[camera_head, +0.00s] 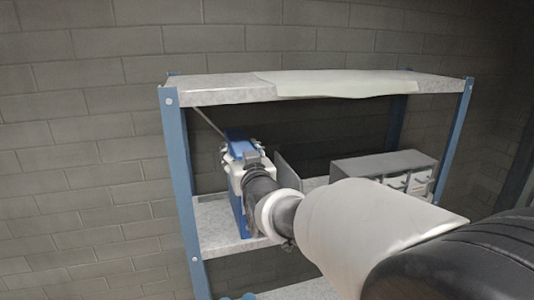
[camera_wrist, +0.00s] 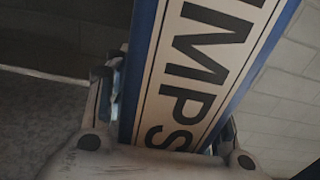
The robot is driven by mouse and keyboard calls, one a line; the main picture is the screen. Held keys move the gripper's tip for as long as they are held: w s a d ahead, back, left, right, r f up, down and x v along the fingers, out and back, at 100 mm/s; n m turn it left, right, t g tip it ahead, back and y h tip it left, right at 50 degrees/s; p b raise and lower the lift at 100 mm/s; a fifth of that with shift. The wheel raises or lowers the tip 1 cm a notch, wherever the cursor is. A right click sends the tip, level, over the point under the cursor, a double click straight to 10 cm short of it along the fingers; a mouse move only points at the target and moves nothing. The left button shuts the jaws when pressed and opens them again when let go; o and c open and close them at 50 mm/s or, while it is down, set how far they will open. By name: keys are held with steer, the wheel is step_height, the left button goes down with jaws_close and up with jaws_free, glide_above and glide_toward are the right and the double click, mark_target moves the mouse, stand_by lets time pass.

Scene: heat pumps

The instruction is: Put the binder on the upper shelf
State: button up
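The blue binder (camera_head: 237,208) is upright at the left end of the middle shelf (camera_head: 213,222), below the upper shelf (camera_head: 225,92). Its lower end appears at shelf level, but my arm hides whether it touches. My gripper (camera_head: 241,158) is at the binder's front, with fingers on both sides of it. In the wrist view the binder's pale spine label (camera_wrist: 205,65), with large dark letters ending in "MPS", fills the space between the fingers (camera_wrist: 168,110). Both fingers lie close against its sides, and the gripper looks shut on it.
A pale sheet (camera_head: 335,83) covers the middle and right of the upper shelf; its left end is bare. A grey drawer unit (camera_head: 375,165) stands right on the middle shelf. A dark plate (camera_head: 288,170) stands behind my gripper. Blue posts (camera_head: 178,165) bound the rack before a block wall.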

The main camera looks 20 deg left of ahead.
steer(key=shift+o, duration=0.7)
steer(key=b+v, duration=0.3)
steer(key=v, duration=0.9)
steer(key=s+d+f+m+g+h, duration=0.25)
steer(key=s+d+f, duration=0.25)
steer(key=d, duration=0.5)
steer(key=s+d+f+m+g+h, duration=0.1)
steer(key=s+d+f+g+h, duration=0.4)
steer(key=d, duration=0.6)
steer(key=s+d+f+m+g+h, duration=0.1)
steer(key=s+d+f, duration=0.3)
steer(key=s, duration=0.4)
steer(key=s+d+f+m+g+h, duration=0.1)
steer(key=s+d+f+m+g, duration=0.1)
steer(key=s+d+f, duration=0.3)
steer(key=s, duration=0.3)
steer(key=shift+s+d+f, duration=0.2)
steer(key=shift+d+f, duration=0.05)
steer(key=shift+d, duration=0.1)
